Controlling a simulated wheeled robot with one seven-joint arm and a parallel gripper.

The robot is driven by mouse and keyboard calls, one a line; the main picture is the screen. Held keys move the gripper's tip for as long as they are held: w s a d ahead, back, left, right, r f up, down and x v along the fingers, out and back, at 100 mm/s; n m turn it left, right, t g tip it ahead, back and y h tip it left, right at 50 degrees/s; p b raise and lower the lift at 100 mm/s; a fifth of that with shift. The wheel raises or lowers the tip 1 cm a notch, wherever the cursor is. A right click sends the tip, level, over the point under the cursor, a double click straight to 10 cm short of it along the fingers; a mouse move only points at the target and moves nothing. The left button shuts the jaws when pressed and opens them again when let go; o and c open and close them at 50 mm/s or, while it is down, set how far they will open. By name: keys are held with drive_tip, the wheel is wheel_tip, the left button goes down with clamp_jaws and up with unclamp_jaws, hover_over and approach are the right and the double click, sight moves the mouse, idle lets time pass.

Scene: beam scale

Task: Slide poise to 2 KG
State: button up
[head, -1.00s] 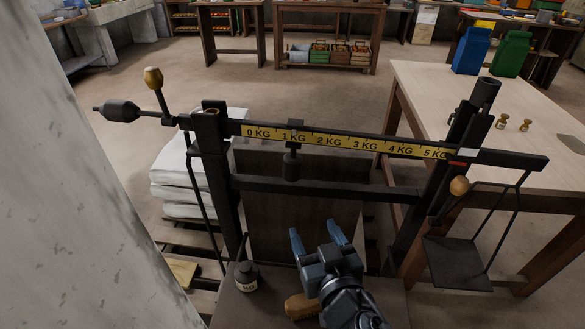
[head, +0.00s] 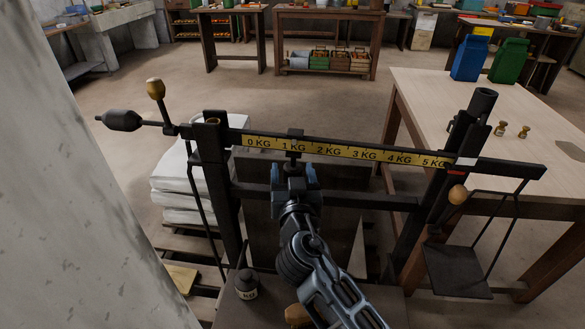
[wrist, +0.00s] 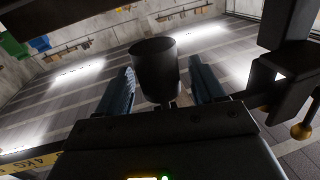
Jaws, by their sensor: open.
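The beam scale's dark beam carries a yellow graduated strip (head: 345,151) marked from 0 KG to 5 KG. The poise (head: 295,141) sits on the beam at the 1 KG mark. Its hanging weight is mostly hidden behind my gripper in the head view. In the wrist view, the dark cylindrical weight of the poise (wrist: 155,68) stands between the two blue fingers. My gripper (head: 294,173) is open just below the beam, with a finger on either side of the weight. Gaps show beside the weight, so the fingers do not appear to clamp it. The 2 KG mark lies to the right.
A dark crossbar (head: 350,198) runs below the beam between two posts. A hanging pan (head: 458,270) is at the right. A small dark weight (head: 246,285) stands on the base at the lower left. A wooden table (head: 420,95) stands to the right behind the scale.

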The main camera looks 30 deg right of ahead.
drive_tip(key=shift+w+d, duration=0.15)
drive_tip(key=shift+w, duration=0.15)
drive_tip(key=shift+c, duration=0.5)
